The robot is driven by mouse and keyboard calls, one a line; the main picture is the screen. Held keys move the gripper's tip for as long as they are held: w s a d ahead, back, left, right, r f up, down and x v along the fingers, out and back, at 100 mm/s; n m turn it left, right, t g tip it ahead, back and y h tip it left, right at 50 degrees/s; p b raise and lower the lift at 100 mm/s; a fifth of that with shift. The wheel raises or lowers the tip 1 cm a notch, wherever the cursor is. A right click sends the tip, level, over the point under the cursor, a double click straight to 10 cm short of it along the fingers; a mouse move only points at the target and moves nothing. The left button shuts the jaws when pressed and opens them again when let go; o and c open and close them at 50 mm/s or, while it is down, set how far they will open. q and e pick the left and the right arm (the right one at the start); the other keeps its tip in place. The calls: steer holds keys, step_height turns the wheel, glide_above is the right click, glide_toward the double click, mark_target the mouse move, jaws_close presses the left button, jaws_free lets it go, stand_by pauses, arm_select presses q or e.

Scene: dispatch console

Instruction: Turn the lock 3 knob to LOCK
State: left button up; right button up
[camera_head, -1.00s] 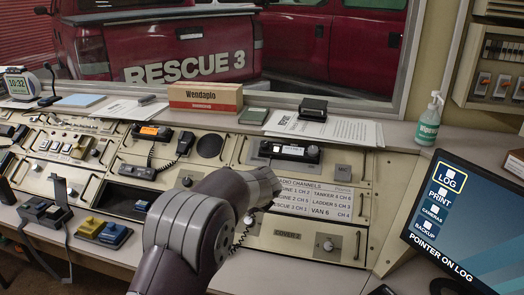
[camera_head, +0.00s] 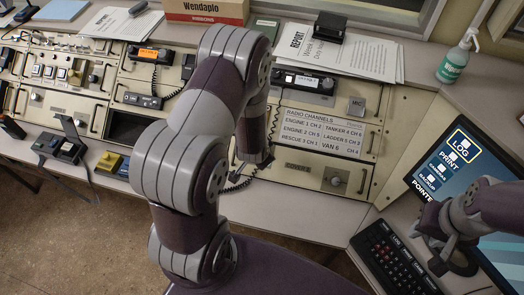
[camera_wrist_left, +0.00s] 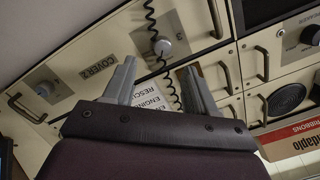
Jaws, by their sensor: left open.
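My left gripper (camera_wrist_left: 158,65) is open and empty in the left wrist view, its two fingers apart in front of the console. In the head view its hand (camera_head: 255,155) is in front of the panel left of the radio channels card. A light round knob (camera_wrist_left: 163,47) with a coiled cord by it shows beyond the fingertips. Another knob (camera_wrist_left: 312,35) is at the right edge, and one (camera_wrist_left: 45,90) is left of the COVER 2 label. I cannot read which is lock 3. My right gripper (camera_head: 450,245) is over the monitor's lower edge; its jaw gap is unclear.
The radio channels card (camera_head: 320,132) and a panel knob (camera_head: 335,180) are right of my left arm. The keyboard (camera_head: 395,262) and monitor (camera_head: 462,165) stand at the right. Panel handles stick out.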

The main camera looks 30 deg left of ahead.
arm_select(q)
steer(key=x, duration=0.7)
steer(key=shift+w+a+r, duration=0.2)
steer(key=shift+a+r, duration=0.05)
steer(key=shift+d+f, duration=0.15)
steer(key=shift+f, duration=0.2)
steer(key=shift+w+f, duration=0.1)
steer(key=shift+w, duration=0.05)
steer(key=c, duration=1.1)
